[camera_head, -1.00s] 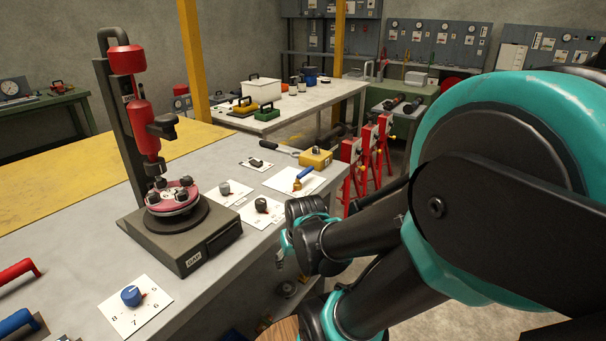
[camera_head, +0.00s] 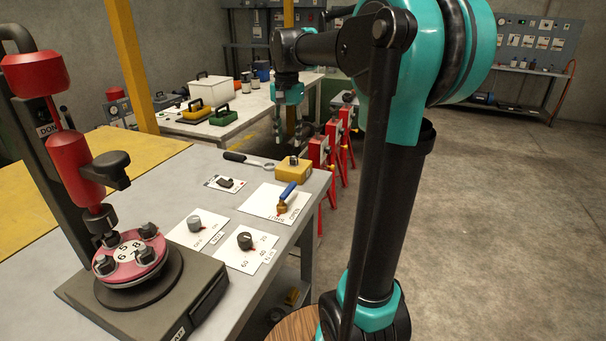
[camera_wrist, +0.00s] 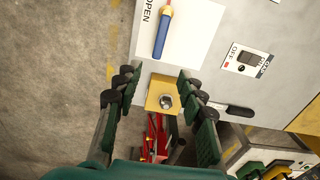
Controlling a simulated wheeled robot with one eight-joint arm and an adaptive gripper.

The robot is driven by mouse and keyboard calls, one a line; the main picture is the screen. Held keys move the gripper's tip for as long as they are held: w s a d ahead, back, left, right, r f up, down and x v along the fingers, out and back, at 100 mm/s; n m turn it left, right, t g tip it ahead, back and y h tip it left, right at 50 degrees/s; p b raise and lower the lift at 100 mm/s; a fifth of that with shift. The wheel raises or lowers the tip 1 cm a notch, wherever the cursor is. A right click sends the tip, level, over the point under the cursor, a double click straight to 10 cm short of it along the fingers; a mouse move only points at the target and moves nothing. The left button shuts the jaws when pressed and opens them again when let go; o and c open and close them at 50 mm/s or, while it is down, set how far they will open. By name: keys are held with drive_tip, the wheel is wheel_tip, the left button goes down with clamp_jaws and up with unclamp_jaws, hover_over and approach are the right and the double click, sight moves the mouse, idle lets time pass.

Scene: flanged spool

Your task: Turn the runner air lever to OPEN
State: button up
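The runner air lever (camera_head: 288,193) has a blue handle on a brass-coloured body and sits on a white card (camera_head: 264,201) near the table's right edge.
A yellow block with a bolt (camera_head: 293,171) stands just behind the lever card; it shows between my fingers in the wrist view (camera_wrist: 163,97). A wrench (camera_head: 248,160), knob cards and a red spool fixture (camera_head: 132,255) share the table. Red stands (camera_head: 320,150) are beyond its right edge.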

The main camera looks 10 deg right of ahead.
approach(290, 186)
wheel_tip(290, 186, down, 8)
drive_tip(key=shift+w+d+f, duration=0.1)
drive_tip(key=shift+w+f, duration=0.05)
drive_tip(key=shift+f, duration=0.05)
idle(0.5)
clamp_jaws()
idle(0.3)
